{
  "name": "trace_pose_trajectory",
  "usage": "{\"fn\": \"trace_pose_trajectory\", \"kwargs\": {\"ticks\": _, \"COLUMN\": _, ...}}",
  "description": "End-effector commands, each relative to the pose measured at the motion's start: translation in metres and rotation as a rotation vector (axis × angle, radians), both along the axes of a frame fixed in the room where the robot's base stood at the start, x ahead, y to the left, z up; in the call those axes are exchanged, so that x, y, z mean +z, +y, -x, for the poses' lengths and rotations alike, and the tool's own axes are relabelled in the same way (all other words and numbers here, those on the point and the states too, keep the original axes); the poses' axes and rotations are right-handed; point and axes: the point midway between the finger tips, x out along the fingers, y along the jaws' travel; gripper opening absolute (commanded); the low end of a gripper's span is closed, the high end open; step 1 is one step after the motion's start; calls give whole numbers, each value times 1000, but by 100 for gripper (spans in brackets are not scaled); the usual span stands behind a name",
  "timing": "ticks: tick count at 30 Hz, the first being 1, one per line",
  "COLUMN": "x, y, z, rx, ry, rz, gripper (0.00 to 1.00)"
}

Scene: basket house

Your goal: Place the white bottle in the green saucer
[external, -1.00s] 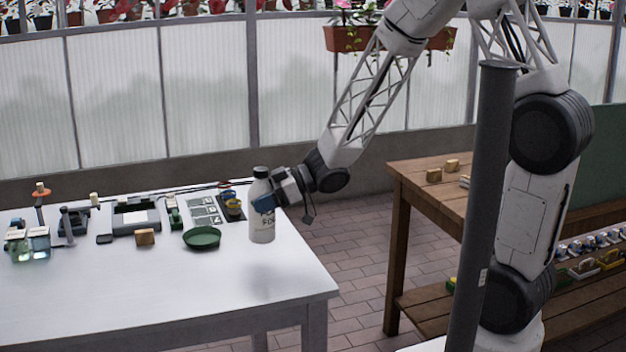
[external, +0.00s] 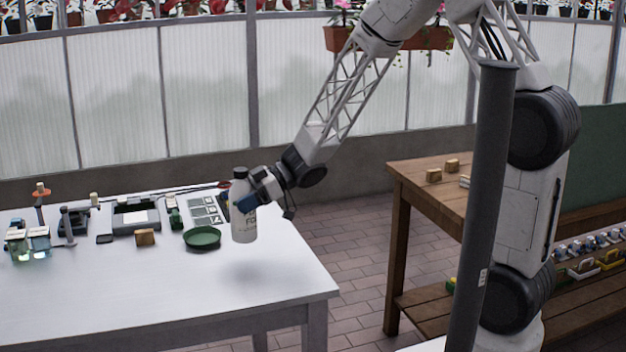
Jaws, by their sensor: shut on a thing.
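The white bottle (external: 245,225) with a dark cap is upright in my gripper (external: 248,200), which is shut on its upper body. The bottle hangs above the white table, with a faint shadow on the tabletop below it. The green saucer (external: 203,240) is a shallow round dish lying on the table, just left of the bottle in the picture. Nothing shows in the saucer. The bottle and the saucer look apart, though their exact distance in depth is hard to tell.
The white table (external: 200,295) has clear room in front. A small brown block (external: 145,237), a grey tray (external: 136,216), glass jars (external: 28,243) and a card sheet (external: 207,210) stand left of or behind the saucer. A wooden bench (external: 430,195) is at the right.

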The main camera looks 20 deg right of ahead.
Motion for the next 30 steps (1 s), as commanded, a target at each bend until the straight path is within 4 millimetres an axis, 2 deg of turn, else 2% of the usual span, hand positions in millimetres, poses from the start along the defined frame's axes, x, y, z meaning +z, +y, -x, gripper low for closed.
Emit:
{"fn": "trace_pose_trajectory", "kwargs": {"ticks": 8, "x": -3, "y": 20, "z": -25, "rx": 1, "ry": -1, "rz": -1, "gripper": 29}}
{"fn": "trace_pose_trajectory", "kwargs": {"ticks": 30, "x": -12, "y": 86, "z": -108, "rx": 1, "ry": -2, "rz": -1, "gripper": 29}}
